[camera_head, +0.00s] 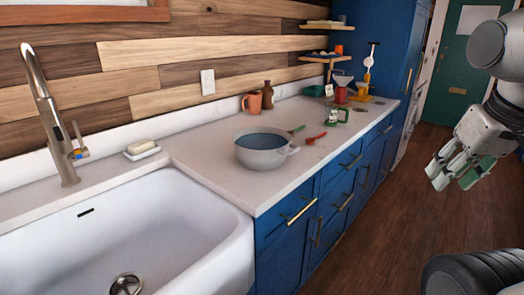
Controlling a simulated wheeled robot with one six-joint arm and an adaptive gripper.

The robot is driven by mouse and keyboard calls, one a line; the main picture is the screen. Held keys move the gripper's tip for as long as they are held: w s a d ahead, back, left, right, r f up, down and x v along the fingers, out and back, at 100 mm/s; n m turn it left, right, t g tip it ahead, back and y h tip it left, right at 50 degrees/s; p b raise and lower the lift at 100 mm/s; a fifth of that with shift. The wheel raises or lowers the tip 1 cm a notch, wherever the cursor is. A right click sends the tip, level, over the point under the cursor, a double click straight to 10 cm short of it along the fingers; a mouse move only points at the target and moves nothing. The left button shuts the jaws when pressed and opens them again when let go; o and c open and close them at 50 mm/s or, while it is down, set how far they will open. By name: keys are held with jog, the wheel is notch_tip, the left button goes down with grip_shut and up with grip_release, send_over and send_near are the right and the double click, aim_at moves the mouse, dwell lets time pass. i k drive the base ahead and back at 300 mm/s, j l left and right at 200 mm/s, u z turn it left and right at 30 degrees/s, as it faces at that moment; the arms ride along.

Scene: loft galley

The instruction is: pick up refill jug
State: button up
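I cannot tell for certain which thing is the refill jug. An orange jug-like vessel with a side handle (252,103) stands upright on the counter against the wall, left of a brown bottle (267,95). A red vessel (341,95) with a grey funnel-like top stands farther along the counter. My gripper (453,182) hangs over the wood floor at the right, apart from the counter and these vessels. Its fingers look spread, with a green patch at the right finger, and I see nothing held between them.
A pot with blue inside (262,152) sits mid-counter, beside a green-handled utensil (296,129) and a red spoon (316,138). A white sink (190,235) and faucet (50,115) are at left. Wooden shelves (325,58) overhang the far counter. The floor (400,215) right of the blue cabinets is clear.

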aim_at(332, 111)
jog(key=i+l+u, duration=0.15)
jog(key=l, duration=0.35)
jog(key=i+l+u, duration=0.15)
jog(key=l, duration=0.4)
jog(key=i+l+u, duration=0.2)
jog(key=l, duration=0.35)
jog(key=i+l+u, duration=0.15)
jog(key=l, duration=0.4)
jog(key=l+u, duration=0.15)
jog(key=l, duration=0.4)
jog(key=i+l, duration=0.1)
jog(key=l, duration=0.2)
jog(key=i+l+u, duration=0.1)
jog(key=l, duration=0.2)
jog(key=i+l+u, duration=0.1)
jog(key=l, duration=0.2)
